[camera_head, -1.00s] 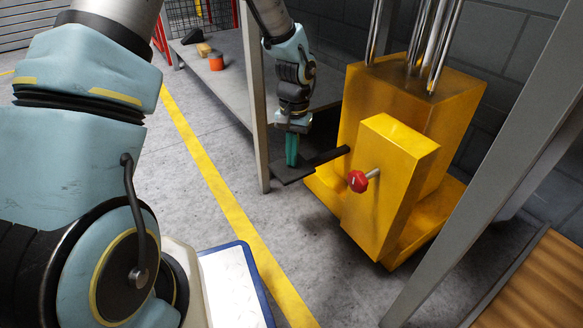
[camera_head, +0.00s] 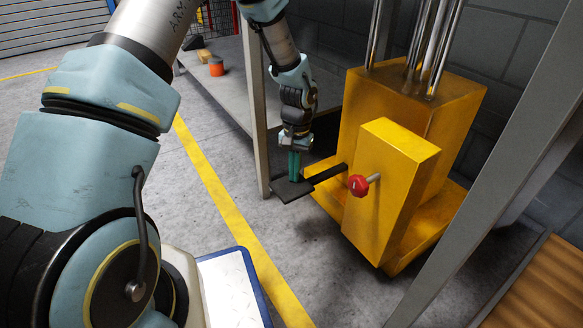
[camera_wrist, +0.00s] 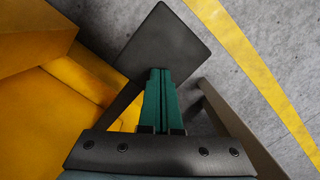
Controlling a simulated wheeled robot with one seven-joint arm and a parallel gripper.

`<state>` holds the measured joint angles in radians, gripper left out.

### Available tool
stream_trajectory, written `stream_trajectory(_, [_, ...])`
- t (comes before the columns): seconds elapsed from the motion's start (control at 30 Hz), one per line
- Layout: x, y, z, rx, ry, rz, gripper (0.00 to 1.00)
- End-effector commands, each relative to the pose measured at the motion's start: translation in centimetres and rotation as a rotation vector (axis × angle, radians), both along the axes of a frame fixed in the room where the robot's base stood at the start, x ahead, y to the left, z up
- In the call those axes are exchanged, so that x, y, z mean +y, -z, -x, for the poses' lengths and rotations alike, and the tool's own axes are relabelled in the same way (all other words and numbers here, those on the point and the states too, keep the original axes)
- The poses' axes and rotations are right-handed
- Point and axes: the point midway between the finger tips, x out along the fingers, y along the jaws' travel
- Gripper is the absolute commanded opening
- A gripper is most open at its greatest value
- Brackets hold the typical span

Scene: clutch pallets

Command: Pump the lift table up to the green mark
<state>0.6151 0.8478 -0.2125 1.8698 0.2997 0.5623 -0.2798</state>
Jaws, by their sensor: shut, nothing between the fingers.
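The lift table's yellow base (camera_head: 415,110) stands right of centre in the head view, with shiny upright rods (camera_head: 432,45) rising from its top. A black foot pedal (camera_head: 293,189) sticks out to the left on an arm from the yellow housing. A red knob (camera_head: 358,185) is on the housing's front. My gripper (camera_head: 294,178) is shut and empty, pointing down, with its green fingertips at the pedal's plate. In the wrist view the shut fingers (camera_wrist: 159,75) overlap the edge of the pedal plate (camera_wrist: 165,45). The platform and green mark are not in view.
A grey post (camera_head: 256,110) and shelf (camera_head: 225,85) stand just left of the pedal. Another grey post (camera_head: 490,170) slants across the right foreground. An orange can (camera_head: 216,66) sits on the shelf. A yellow line (camera_head: 215,190) crosses open floor.

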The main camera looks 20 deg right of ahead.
Motion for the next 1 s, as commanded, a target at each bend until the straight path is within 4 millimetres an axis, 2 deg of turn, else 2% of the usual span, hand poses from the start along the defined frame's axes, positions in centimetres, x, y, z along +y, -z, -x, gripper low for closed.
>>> stream_trajectory(0.03, [-0.6,-0.6,-0.7,-0.006,0.0,0.007,0.0])
stream_trajectory(0.1, [-0.8,-0.6,-0.9,-0.006,-0.001,0.007,0.0])
stream_trajectory(0.47, [-0.9,-0.8,-1.0,-0.007,-0.001,0.008,0.0])
stream_trajectory(0.57, [-1.0,-2.2,-1.1,-0.008,-0.002,0.009,0.0])
stream_trajectory(0.9, [-1.4,-8.8,-1.5,-0.007,-0.001,0.007,0.0])
stream_trajectory(1.0, [-1.5,-10.1,-1.6,-0.006,0.0,0.005,0.0])
